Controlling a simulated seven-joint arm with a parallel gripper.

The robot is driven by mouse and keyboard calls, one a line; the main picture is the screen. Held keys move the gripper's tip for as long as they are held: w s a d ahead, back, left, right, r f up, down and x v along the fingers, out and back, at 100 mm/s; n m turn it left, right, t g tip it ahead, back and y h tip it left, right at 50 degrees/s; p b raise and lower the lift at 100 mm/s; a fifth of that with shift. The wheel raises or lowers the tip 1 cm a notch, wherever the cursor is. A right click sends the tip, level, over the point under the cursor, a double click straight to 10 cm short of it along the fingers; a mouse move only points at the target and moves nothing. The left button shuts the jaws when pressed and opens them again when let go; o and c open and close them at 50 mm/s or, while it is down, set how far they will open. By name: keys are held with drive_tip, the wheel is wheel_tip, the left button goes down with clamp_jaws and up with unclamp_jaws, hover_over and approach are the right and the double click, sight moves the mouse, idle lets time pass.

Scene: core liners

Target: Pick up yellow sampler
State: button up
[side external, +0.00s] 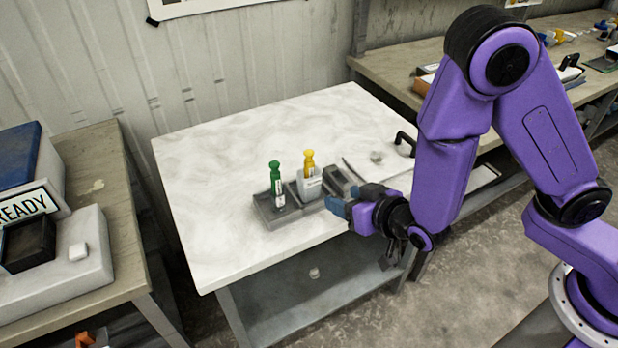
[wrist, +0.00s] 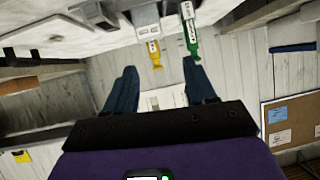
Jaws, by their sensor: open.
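The yellow sampler (side external: 309,162) stands upright in a white block in the grey rack (side external: 265,213) on the white-topped table. In the wrist view the yellow sampler (wrist: 155,56) hangs in from the top, above and between the two fingers. A green sampler (side external: 276,180) stands to its left in the same rack; in the wrist view it (wrist: 191,34) is to the right, close to the right fingertip. My gripper (side external: 336,207) is beside the rack on its right, near the table's front edge. In the wrist view its blue fingers (wrist: 162,82) are apart with nothing between them.
The white table top (side external: 225,150) is clear to the left and back. A black handle (side external: 405,142) and a small grey knob (side external: 376,156) are at its right. A bench with a READY sign (side external: 27,207) stands left. A wooden bench (side external: 395,68) stands behind right.

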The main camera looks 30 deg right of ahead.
drive_tip(key=d+r+t+h, duration=0.1)
drive_tip(key=t, duration=0.1)
approach(312, 165)
drive_tip(key=x, duration=0.5)
drive_tip(key=shift+w+d, duration=0.15)
drive_tip(key=shift+w, duration=0.05)
drive_tip(key=shift+a+x, duration=0.2)
drive_tip(key=shift+x, duration=2.75)
clamp_jaws()
